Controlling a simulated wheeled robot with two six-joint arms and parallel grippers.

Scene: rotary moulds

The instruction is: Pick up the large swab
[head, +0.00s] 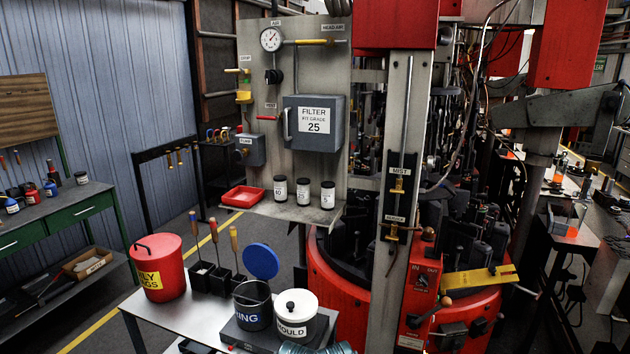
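Three long-handled tools that look like swabs stand in small black holders on the light table (160,308). The right one (234,243) has a thicker-looking wooden handle. Their lower ends are hidden inside the black holders (222,281), so I cannot tell for certain which is the large swab.
A red lidded bin (158,262) stands left of the holders. A dark open pot (252,308), a blue round lid (262,261) and a white lidded pot (296,312) stand to the right. A red machine (335,285) rises behind.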

